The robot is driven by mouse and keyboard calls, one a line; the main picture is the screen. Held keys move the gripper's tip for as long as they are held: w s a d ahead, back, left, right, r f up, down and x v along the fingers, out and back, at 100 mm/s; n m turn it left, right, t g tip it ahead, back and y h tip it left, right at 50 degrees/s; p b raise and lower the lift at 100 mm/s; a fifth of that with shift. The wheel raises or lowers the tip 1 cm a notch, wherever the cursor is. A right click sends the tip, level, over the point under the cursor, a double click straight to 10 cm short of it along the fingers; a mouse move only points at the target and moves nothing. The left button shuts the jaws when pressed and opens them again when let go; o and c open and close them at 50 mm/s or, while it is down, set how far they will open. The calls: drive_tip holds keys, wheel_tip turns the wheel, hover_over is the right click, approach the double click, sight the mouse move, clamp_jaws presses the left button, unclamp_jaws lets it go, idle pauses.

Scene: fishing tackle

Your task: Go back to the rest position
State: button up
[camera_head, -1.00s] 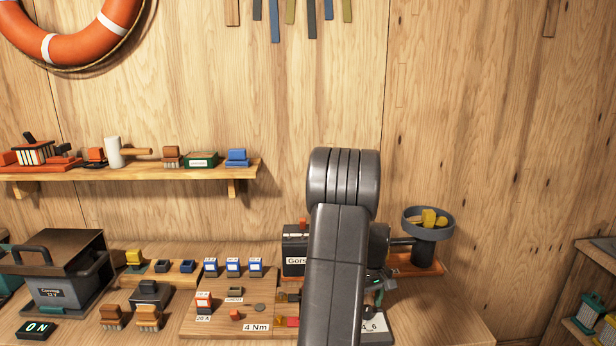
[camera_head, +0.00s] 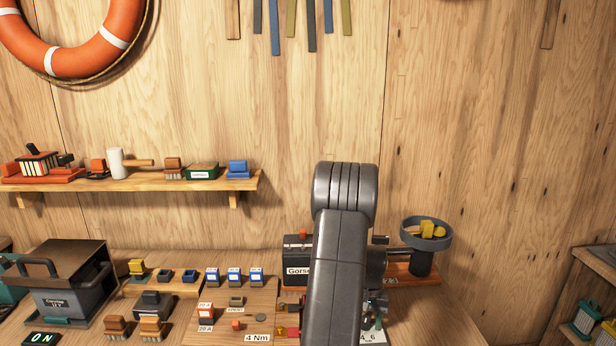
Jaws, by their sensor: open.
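My own arm rises from the bottom edge right of centre, dark grey, with its rounded joint on top. It stands in front of the workbench (camera_head: 465,330) and covers part of what lies behind it. My gripper cannot be made out; the arm hides the place below and behind it. Nothing held shows in this view.
Left of my arm are a board marked "4 Nm" (camera_head: 228,338), several small blue-and-white blocks and a grey case (camera_head: 72,300). A wall shelf (camera_head: 130,183) holds small items. The bench's right end is bare.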

drive_tip(key=shift+r+m, duration=0.15)
drive_tip(key=shift+m, duration=0.25)
wheel_tip(320, 180, up, 13)
drive_tip(key=b, duration=0.1)
